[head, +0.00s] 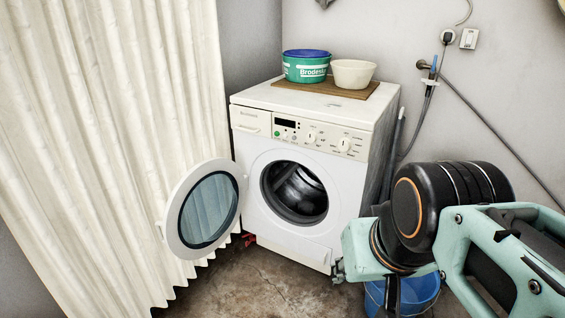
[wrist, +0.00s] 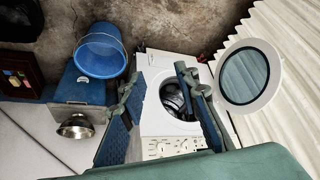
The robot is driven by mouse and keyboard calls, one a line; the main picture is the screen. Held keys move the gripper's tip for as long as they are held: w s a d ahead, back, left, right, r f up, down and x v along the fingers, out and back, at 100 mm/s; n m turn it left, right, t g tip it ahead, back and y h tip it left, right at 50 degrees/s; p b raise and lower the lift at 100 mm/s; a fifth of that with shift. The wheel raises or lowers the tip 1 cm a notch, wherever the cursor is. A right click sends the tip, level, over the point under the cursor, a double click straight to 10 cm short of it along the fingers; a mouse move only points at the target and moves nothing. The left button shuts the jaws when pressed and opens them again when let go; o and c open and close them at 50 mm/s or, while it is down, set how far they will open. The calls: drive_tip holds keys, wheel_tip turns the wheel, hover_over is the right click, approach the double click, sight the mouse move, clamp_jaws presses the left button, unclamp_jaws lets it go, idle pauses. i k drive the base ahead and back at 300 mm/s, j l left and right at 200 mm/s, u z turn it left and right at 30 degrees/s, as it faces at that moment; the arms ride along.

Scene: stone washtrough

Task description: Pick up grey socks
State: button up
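I cannot make out any grey socks in either view. A white front-loading washing machine (head: 300,225) stands against the wall in the head view, its round door (head: 207,210) swung open to the left. Its drum (head: 296,190) is dark with metallic glints, and I cannot tell whether cloth lies inside. The wrist view shows the machine upside down, with the drum opening (wrist: 172,98) partly behind a finger. My gripper (wrist: 157,82) is open and empty, its two blue-padded fingers apart in front of the machine. In the head view my arm mostly hides it.
A green tub (head: 306,67) and a cream bowl (head: 352,74) sit on a board atop the machine. A blue bucket (wrist: 101,52) stands on the floor beside it. A metal bowl (wrist: 76,127) is near a blue box (wrist: 83,86). A pale curtain (head: 110,140) hangs at left.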

sight(305, 206)
drive_tip(key=i+j+u, duration=0.15)
drive_tip(key=i+j, duration=0.15)
drive_tip(key=i+j+u, duration=0.15)
drive_tip(key=i, duration=0.35)
